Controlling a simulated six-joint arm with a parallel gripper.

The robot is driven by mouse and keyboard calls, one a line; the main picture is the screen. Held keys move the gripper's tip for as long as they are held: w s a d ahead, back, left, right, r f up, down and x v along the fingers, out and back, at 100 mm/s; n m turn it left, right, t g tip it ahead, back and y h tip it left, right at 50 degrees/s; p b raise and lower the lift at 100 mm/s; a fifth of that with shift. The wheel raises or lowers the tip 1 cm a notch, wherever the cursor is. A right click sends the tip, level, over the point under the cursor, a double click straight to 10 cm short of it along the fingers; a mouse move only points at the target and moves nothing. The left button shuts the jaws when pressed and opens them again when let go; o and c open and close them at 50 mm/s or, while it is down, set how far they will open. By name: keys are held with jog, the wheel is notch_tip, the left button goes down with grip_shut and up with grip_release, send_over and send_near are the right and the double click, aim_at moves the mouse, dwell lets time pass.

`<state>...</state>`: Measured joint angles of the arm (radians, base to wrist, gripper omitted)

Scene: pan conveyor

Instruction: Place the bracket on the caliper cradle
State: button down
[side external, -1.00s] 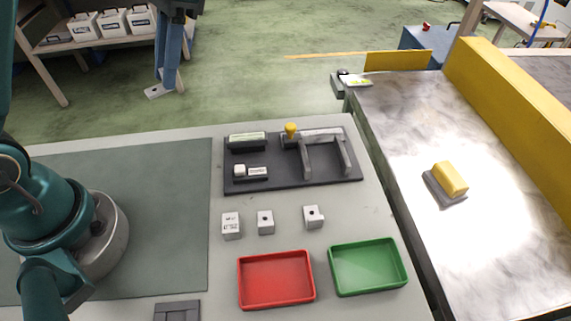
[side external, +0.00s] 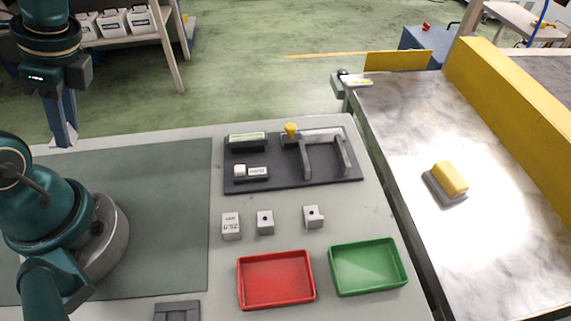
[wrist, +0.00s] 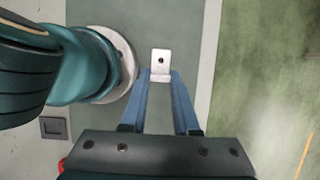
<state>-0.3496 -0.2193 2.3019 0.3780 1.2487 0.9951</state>
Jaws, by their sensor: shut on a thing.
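My gripper (wrist: 160,78) is shut on the bracket (wrist: 160,60), a small light-grey angled plate with a hole, held at the fingertips in the wrist view. In the side external view my gripper (side external: 66,138) points down above the far left of the table, and the bracket cannot be made out there. A grey stand (side external: 308,160) with two arms and a yellow knob, apparently the caliper cradle, is on the dark board (side external: 290,183) at the table's back. My gripper is well to the left of it.
Three small grey blocks (side external: 265,222) stand in front of the board. A red tray (side external: 276,302) and a green tray (side external: 367,290) lie nearer. A conveyor (side external: 400,130) at the right carries a yellow block (side external: 450,178). The grey-green mat (side external: 150,220) has free room.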

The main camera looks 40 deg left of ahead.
send_over(150, 206)
jog(key=f, duration=0.4)
jog(key=w+d+f, duration=0.1)
jog(key=f, duration=0.1)
jog(key=shift+f, duration=2.4)
jog(key=shift+f, duration=0.2)
jog(key=c, duration=0.7)
grip_release()
jog(key=shift+o, duration=0.2)
jog(key=shift+r, duration=0.1)
